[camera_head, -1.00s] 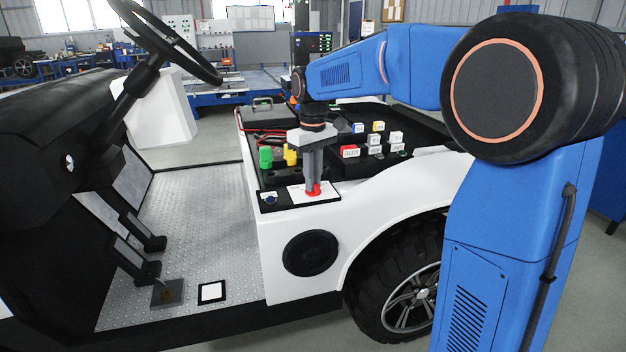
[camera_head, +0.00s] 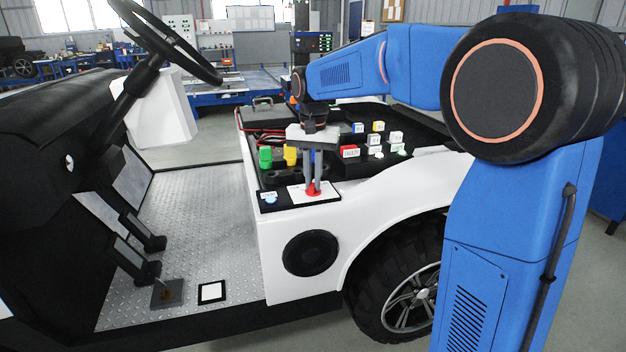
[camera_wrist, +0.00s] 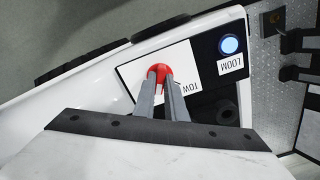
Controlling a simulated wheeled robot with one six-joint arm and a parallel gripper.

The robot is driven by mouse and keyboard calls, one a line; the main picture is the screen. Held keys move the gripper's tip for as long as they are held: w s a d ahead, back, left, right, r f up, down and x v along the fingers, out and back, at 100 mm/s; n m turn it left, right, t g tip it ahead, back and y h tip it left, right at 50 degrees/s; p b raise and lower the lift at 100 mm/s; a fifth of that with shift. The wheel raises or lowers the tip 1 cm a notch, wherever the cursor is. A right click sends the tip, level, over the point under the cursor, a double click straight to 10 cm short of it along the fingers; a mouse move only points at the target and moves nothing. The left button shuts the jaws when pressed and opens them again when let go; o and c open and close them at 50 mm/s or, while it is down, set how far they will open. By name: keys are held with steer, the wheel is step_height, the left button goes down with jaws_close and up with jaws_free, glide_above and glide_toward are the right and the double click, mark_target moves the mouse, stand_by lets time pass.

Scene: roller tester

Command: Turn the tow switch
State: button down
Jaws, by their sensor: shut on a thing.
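The tow switch (camera_wrist: 158,69) is a red knob on a white plate (camera_wrist: 132,73) marked TOW, set in a black panel on the white cart body. It also shows in the head view (camera_head: 313,191), at the front edge of the open compartment. My gripper (camera_wrist: 160,79) points down at the plate from above, with its two grey fingers close together on the red knob. In the head view my gripper (camera_head: 312,184) stands nearly upright over the knob. The fingers hide part of the knob and of the TOW label.
A lit blue round light (camera_wrist: 229,45) marked LOOM sits beside the tow plate. Green and yellow parts (camera_head: 265,157) and several labelled coloured blocks (camera_head: 350,151) are behind my gripper.

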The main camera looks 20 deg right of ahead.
mark_target(313, 183)
steer(key=shift+m, duration=1.4)
steer(key=c, duration=1.8)
jaws_free()
steer(key=shift+r, duration=0.15)
step_height(313, 183, up, 17)
